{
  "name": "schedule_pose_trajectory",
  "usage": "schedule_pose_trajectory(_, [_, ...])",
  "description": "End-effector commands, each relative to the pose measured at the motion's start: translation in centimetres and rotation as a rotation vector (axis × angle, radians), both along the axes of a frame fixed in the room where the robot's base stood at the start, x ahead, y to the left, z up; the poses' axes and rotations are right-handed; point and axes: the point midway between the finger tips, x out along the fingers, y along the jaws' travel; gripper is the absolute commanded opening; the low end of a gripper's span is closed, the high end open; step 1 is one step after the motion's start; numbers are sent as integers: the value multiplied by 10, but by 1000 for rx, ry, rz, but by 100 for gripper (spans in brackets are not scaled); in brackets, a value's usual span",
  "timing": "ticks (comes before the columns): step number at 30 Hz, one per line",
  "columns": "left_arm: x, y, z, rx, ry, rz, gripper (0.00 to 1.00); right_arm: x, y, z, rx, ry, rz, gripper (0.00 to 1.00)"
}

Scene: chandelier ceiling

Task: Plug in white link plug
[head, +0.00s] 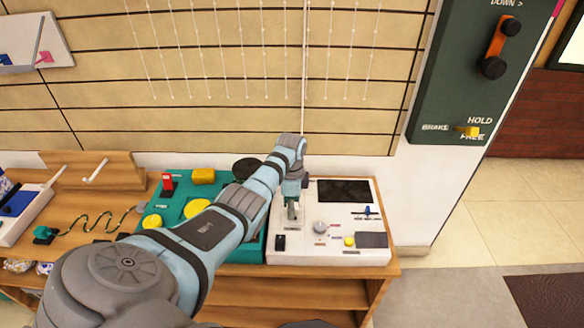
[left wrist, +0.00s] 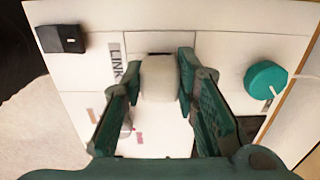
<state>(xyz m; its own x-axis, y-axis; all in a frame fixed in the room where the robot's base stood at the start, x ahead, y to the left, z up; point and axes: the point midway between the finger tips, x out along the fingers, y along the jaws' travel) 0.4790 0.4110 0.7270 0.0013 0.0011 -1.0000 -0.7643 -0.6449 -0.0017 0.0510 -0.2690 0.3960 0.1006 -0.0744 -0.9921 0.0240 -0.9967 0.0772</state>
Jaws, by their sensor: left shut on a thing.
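The white link plug (left wrist: 161,78) is a small white block in the left wrist view, between the fingers of my left gripper (left wrist: 160,82). In the head view my left gripper (head: 292,209) points down at the left part of the white panel (head: 320,252). The plug's underside is hidden, so I cannot tell if it touches the panel. A black box (left wrist: 62,39) with a small white mark sits left of the label. My right gripper is not in view.
The white panel also carries a dark screen (head: 343,190), a blue lever (head: 367,211), a grey knob (head: 320,227) and a yellow button (head: 349,241). A teal panel (head: 150,207) with yellow parts adjoins it on the left. A teal round knob (left wrist: 265,80) is right of the gripper.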

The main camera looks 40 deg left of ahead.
Motion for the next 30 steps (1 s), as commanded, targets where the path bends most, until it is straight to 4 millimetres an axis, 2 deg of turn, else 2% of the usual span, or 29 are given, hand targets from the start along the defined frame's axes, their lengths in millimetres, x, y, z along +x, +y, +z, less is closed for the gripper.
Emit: schedule_pose_trajectory(30, [0, 0, -8, 0, 0, 0, 9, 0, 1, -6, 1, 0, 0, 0])
